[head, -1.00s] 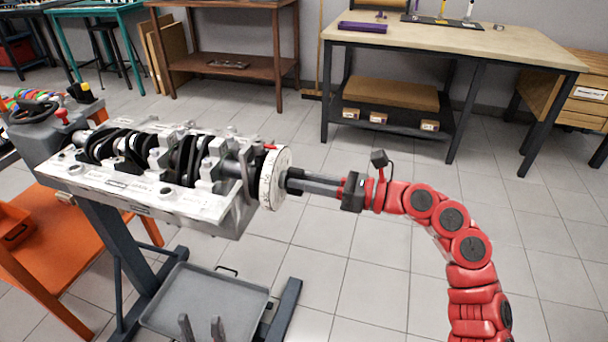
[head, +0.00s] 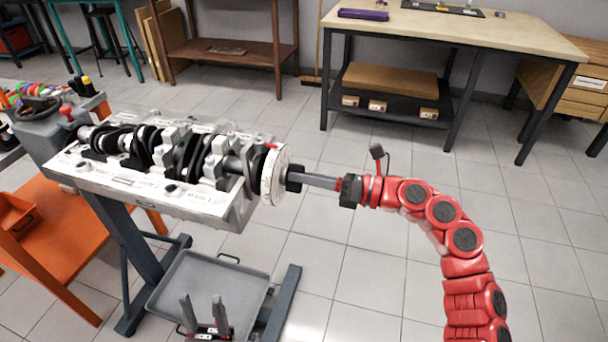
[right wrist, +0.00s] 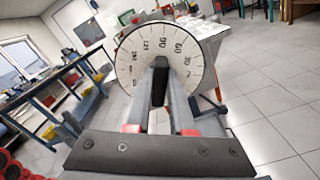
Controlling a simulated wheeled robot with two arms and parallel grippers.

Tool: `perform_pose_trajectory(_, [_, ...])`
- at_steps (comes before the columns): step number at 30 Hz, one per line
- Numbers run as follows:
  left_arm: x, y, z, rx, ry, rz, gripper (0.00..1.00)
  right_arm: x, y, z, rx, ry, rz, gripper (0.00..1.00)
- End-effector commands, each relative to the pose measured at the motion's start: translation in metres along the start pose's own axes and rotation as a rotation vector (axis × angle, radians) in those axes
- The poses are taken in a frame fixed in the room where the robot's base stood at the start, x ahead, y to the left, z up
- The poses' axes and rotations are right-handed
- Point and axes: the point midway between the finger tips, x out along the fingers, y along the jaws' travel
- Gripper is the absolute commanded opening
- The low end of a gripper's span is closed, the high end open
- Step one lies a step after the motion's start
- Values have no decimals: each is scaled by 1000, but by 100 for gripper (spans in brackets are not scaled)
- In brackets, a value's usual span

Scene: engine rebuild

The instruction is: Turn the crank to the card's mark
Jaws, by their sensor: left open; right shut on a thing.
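The grey engine block (head: 140,195) with its dark crankshaft (head: 185,155) lies on a stand at the left in the head view. A white degree wheel (head: 272,178) stands upright at the crankshaft's right end, with a small red pointer (head: 272,146) at its top. My right gripper (head: 293,178) is shut on the dark crank hub (head: 297,173) in front of the wheel. In the right wrist view the wheel (right wrist: 135,65) shows printed numbers and tick marks behind the fingers. My left gripper (head: 202,302) is open and empty at the bottom. I cannot make out a card with a mark.
A grey tray (head: 180,300) sits low on the stand, behind my left gripper. An orange cart (head: 60,240) stands at the left. A wooden-topped workbench (head: 440,30) and a brown shelf table (head: 225,45) are at the back. The floor at the right is clear.

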Motion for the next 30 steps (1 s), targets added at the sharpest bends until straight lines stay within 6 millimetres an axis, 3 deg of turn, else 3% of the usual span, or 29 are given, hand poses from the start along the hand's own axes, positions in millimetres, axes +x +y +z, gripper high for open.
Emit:
perform_pose_trajectory(5, [0, 0, 0, 0, 0, 0, 50, 0, 0, -1, 0, 2, 0, 0])
perform_pose_trajectory(6, [0, 0, 0, 0, 0, 0, 50, 0, 0, -1, 0, 1, 0, 26])
perform_pose_trajectory(10, [0, 0, 0, 0, 0, 0, 50, 0, 0, -1, -1, 1, 0, 50])
perform_pose_trajectory(22, [0, 0, 0, 0, 0, 0, 50, -7, -1, 0, -1, -1, -3, 51])
perform_pose_trajectory(26, [1, 0, 0, 0, 0, 0, 50, -29, -2, 1, -1, -4, -6, 51])
perform_pose_trajectory(30, [1, 0, 0, 0, 0, 0, 50, -66, -2, 1, -1, -4, -8, 51])
